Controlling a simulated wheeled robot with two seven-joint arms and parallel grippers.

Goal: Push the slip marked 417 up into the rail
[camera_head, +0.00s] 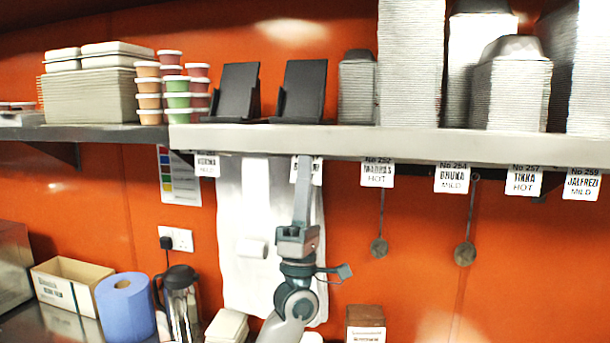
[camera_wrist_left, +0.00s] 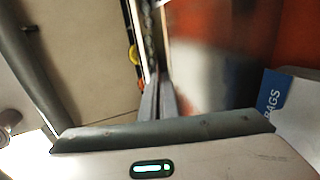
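Several white slips hang from the rail (camera_head: 395,146) along the shelf's front edge. No number 417 is readable on any of them. One slip (camera_head: 317,172) is mostly hidden behind my left gripper (camera_head: 304,160), so its number cannot be read. The gripper points straight up, its tips at the rail in front of that slip. In the left wrist view its two fingers (camera_wrist_left: 158,88) lie close together, with nothing visible between them. My right gripper is not in view.
Readable slips include 252 Madras (camera_head: 378,173), 254 Bhuna (camera_head: 452,179), 257 Tikka (camera_head: 523,180) and 259 Jalfrezi (camera_head: 582,184). Two ladles (camera_head: 465,253) hang below. A flask (camera_head: 180,298), blue roll (camera_head: 126,307) and boxes stand below. Black holders (camera_head: 303,90) and container stacks fill the shelf.

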